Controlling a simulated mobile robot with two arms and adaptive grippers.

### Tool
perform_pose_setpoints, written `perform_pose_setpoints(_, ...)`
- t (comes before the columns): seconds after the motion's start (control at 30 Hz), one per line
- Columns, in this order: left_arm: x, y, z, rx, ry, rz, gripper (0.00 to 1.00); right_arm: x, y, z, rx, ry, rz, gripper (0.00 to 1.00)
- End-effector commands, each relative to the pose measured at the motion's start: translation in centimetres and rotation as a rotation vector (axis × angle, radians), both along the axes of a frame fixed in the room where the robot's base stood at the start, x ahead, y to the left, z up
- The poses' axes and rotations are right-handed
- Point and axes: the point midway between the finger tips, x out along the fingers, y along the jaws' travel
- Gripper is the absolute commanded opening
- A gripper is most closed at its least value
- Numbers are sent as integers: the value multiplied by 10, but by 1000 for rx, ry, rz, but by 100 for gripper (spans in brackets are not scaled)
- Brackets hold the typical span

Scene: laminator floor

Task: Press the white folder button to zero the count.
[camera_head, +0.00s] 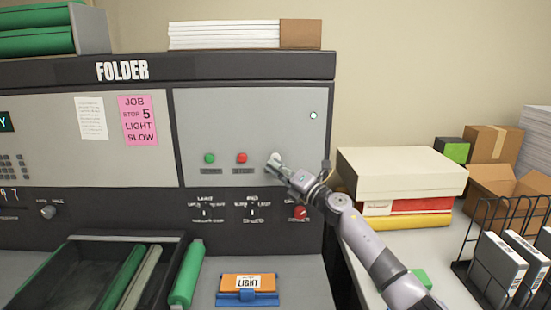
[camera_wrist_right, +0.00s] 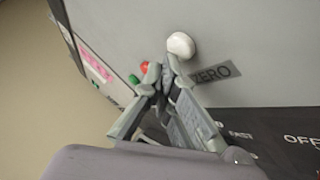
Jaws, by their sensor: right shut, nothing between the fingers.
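The folder machine's grey panel (camera_head: 200,120) carries a white button (camera_head: 276,156), right of a red button (camera_head: 241,158) and a green button (camera_head: 209,158). In the right wrist view the white button (camera_wrist_right: 181,44) is round and sits beside a label reading ZERO (camera_wrist_right: 212,73). My right gripper (camera_head: 272,168) is shut and empty, its tips at the lower edge of the white button in the head view. In the wrist view the tips (camera_wrist_right: 167,66) are just below and left of it; I cannot tell whether they touch. My left gripper is not in view.
Switches and a red knob (camera_head: 300,212) sit below the buttons. Boxes (camera_head: 402,173) and a wire rack (camera_head: 500,262) stand on the right table.

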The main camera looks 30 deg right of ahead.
Motion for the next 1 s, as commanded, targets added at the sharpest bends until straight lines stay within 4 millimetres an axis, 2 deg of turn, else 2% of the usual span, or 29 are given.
perform_pose_setpoints(0.5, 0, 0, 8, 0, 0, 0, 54, -9, 6, 1, 1, 1, 1, 0)
perform_pose_setpoints(1.0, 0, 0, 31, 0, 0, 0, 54, -47, 29, 1, 0, 0, 1, 0)
